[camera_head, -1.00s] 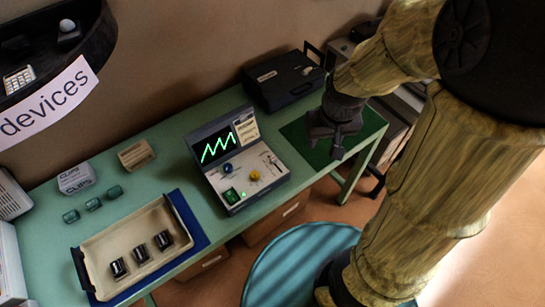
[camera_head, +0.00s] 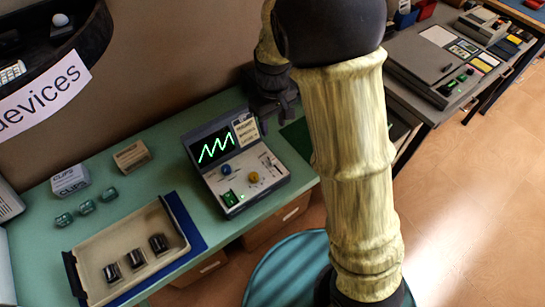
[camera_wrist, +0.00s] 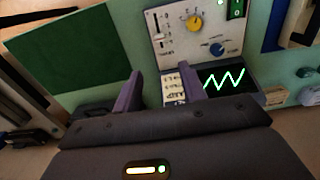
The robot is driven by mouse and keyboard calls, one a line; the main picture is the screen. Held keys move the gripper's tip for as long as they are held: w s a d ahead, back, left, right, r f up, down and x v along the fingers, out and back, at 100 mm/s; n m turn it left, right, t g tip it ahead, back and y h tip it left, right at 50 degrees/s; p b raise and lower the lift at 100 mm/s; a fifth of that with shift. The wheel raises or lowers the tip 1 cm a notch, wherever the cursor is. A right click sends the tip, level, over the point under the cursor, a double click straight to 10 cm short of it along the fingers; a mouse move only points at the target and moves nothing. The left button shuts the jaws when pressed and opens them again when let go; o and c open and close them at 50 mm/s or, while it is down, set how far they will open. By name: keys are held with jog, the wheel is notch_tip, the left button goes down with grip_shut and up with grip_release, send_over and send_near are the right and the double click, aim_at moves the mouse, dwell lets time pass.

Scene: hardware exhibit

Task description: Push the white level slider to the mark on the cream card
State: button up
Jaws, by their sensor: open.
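The console (camera_head: 212,180) stands on the green bench, with a green wave on its screen. Its white level slider (camera_head: 267,162) is on the sloping panel; it also shows in the wrist view (camera_wrist: 159,36), in a slot at the panel's left. The cream card (camera_head: 246,130) is beside the screen; in the wrist view the card (camera_wrist: 174,88) lies between my fingers, partly hidden. My gripper (camera_head: 283,108) is open and empty, near the console's upper right corner. In the wrist view my gripper (camera_wrist: 160,88) points toward the console, apart from the slider.
The panel also bears a yellow knob (camera_head: 254,177), a blue knob (camera_head: 226,169) and a green switch (camera_head: 230,198). A green mat (camera_head: 297,136) lies right of the console. A cream tray (camera_head: 95,250) stands front left.

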aim_at(273, 159)
notch_tip(273, 159, down, 17)
jog(key=shift+r+p, duration=0.1)
jog(key=shift+p, duration=0.3)
grip_shut()
